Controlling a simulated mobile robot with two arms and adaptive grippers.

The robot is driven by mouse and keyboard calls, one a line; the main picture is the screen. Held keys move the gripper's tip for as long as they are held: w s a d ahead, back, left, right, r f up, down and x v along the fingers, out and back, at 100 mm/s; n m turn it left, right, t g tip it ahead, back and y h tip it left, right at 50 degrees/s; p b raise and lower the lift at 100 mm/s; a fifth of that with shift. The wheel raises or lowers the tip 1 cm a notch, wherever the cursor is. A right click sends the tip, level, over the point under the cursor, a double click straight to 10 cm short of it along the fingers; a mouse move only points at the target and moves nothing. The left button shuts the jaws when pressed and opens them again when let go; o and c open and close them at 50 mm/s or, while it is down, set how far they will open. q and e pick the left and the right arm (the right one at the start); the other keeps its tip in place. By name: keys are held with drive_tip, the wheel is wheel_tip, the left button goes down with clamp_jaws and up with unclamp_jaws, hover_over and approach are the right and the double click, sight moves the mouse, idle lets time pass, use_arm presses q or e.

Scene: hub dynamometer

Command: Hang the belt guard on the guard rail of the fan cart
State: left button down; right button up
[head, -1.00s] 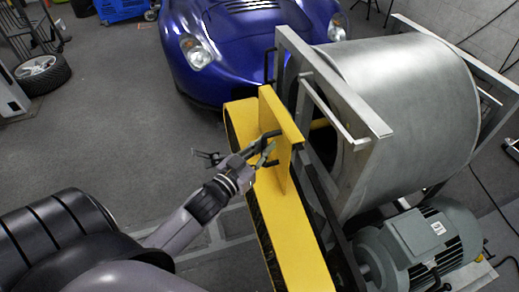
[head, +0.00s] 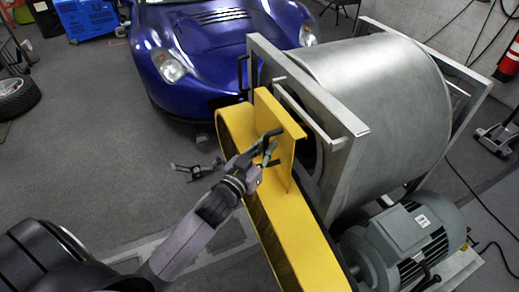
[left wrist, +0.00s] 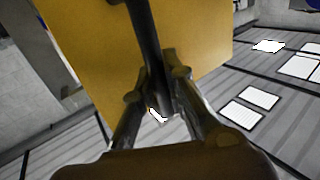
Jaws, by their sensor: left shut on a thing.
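The yellow belt guard (head: 281,229) is long, with a rounded far end, and has an upright plate with a bent top edge and a black handle. My left gripper (head: 265,155) is shut on that handle; in the left wrist view the fingers (left wrist: 158,112) close around the dark bar before the yellow plate. The fan cart's guard rail (head: 309,114) is a grey bar on the front of the metal frame. The plate's top edge is close beside the rail, to its left; I cannot tell whether they touch. My right gripper is not in view.
The big grey fan drum (head: 385,95) and its frame stand at the right, with a grey-green motor (head: 405,242) below. A blue car (head: 215,40) is behind. A small dark object (head: 197,170) lies on the floor left of the guard. Floor at the left is mostly clear.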

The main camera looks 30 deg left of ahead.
sight(285, 148)
use_arm(q)
drive_tip(key=shift+w+d+r+b, duration=0.2)
drive_tip(key=shift+w+d+b, duration=0.1)
drive_tip(key=shift+w+d, duration=0.6)
drive_tip(key=w+d, duration=0.1)
drive_tip(key=w+b, duration=0.1)
drive_tip(key=w+d+f+b, duration=0.1)
drive_tip(key=w, duration=0.1)
drive_tip(key=shift+d+f, duration=0.1)
drive_tip(key=shift+d, duration=0.25)
drive_tip(key=c, duration=1.6)
unclamp_jaws()
drive_tip(key=shift+f+b, duration=0.1)
drive_tip(key=shift+b, duration=0.2)
drive_tip(key=shift+c, duration=0.2)
drive_tip(key=shift+o, duration=0.4)
drive_tip(key=shift+f, duration=0.1)
